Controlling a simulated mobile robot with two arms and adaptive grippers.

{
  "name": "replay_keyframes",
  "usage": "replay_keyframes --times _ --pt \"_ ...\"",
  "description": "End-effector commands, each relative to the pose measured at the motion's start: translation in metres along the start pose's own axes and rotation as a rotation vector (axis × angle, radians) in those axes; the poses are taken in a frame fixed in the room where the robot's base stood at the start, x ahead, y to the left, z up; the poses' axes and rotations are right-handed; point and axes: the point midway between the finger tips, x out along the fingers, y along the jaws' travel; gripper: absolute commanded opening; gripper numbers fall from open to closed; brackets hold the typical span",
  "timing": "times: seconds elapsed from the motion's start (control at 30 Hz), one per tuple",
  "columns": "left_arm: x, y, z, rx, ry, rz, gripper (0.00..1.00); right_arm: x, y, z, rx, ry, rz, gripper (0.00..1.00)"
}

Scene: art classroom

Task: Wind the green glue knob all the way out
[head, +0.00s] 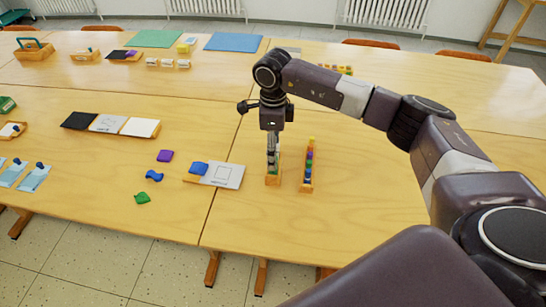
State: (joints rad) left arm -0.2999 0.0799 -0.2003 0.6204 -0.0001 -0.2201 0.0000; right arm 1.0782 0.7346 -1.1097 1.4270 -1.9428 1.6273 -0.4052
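Two narrow wooden racks stand on the near table. The right rack (306,187) holds a row of small coloured pieces, with yellow, purple, green and blue among them. The left rack (273,181) is partly hidden under my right gripper (272,163). My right gripper points straight down at the left rack, its fingers close together. I cannot tell whether they hold anything or touch the rack. Which small piece is the green glue knob is too small to tell. My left gripper is not in view.
A white card (222,175) with a blue piece (198,168) lies left of the racks. A purple piece (165,156), a blue wavy piece (154,175) and a green leaf-shaped piece (142,197) lie farther left. The table right of the racks is clear.

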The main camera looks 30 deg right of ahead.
Motion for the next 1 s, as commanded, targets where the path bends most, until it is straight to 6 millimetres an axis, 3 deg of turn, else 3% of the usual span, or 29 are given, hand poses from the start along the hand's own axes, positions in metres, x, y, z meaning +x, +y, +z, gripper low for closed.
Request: replay_keyframes --times 1.0 --pt "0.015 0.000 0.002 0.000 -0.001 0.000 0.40 0.021 0.001 -0.001 0.002 0.002 0.002 0.65"
